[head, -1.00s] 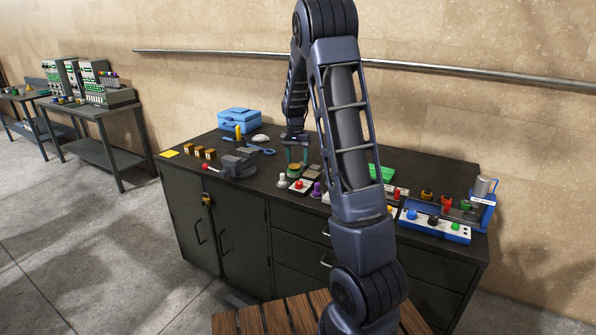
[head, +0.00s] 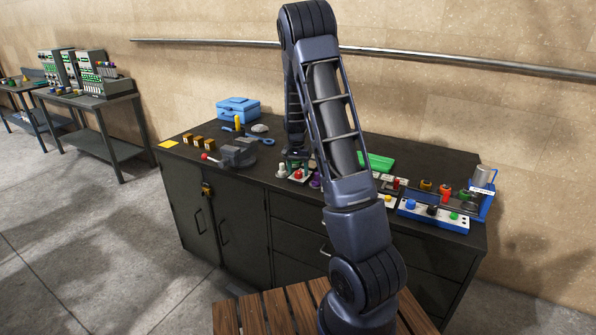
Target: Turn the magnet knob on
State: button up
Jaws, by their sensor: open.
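No knob here can be read as the magnet knob, because labels are too small. Small controls stand mid-bench: a white knob (head: 282,171), a red knob (head: 299,174) on a pale box and a purple knob (head: 315,181) partly behind my arm. A blue-and-white control panel (head: 432,219) at the right carries a blue knob (head: 411,204), a black knob (head: 432,209) and a green knob (head: 454,216). My gripper (head: 293,161) is small, low over the bench just behind the white and red knobs. It is open; contact cannot be told.
My arm hides part of the bench's middle.

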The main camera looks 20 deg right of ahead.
aim_at(297, 172)
jog(key=c, duration=1)
jog(key=shift+n, duration=0.6)
jog(key=o, duration=1)
notch_tip(297, 172, up, 11)
jog(key=shift+a+f, duration=0.15)
jog(key=shift+a, duration=0.15)
jog(key=shift+w, duration=0.1)
